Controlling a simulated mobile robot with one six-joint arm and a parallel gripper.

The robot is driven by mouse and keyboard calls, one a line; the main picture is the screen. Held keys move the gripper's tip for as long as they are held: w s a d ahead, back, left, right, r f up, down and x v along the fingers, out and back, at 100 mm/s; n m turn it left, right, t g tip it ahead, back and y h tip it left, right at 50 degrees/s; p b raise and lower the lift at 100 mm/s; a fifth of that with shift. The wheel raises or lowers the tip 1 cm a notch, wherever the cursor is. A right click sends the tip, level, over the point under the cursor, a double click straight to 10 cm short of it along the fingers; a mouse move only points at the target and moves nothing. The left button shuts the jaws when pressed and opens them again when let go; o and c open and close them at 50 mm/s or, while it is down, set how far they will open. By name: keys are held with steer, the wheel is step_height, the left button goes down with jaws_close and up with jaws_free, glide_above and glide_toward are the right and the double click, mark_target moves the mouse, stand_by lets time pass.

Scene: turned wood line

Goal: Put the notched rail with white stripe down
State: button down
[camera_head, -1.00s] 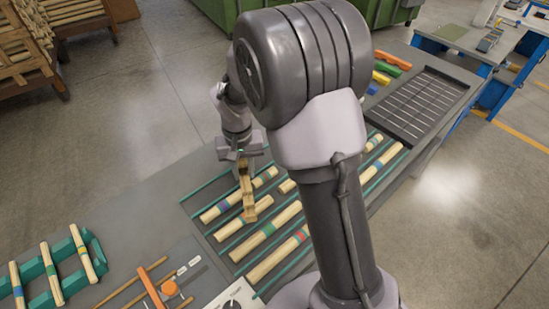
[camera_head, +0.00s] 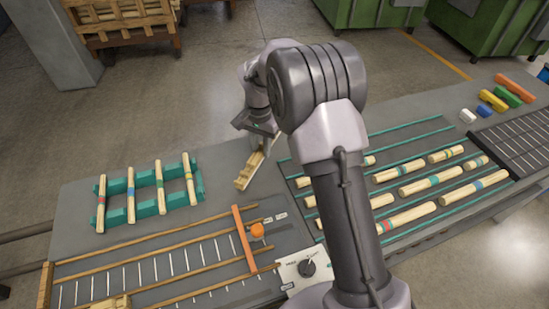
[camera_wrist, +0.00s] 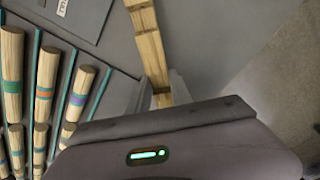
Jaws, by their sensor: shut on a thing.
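The notched rail (camera_head: 245,176) is a pale wooden bar with steps cut along it. It slants down and left from my gripper (camera_head: 264,142), over a bare grey part of the bench. In the wrist view the rail (camera_wrist: 149,48) runs up from between my fingers (camera_wrist: 161,93). My gripper is shut on the rail near one end. I cannot make out a white stripe on it. I cannot tell whether its far end touches the bench (camera_head: 218,155).
A teal rack (camera_head: 149,209) with several striped dowels stands left. A lined area with several dowels (camera_head: 418,185) lies right. Bare bench lies between rack and lined area.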

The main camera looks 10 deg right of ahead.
mark_target(262, 166)
step_height(262, 166, down, 5)
steer(key=shift+r+b, duration=0.1)
steer(key=shift+b, duration=0.6)
steer(key=shift+f, duration=0.25)
steer(key=c, duration=1.2)
jaws_free()
steer(key=shift+o, duration=0.2)
steer(key=shift+r, duration=0.15)
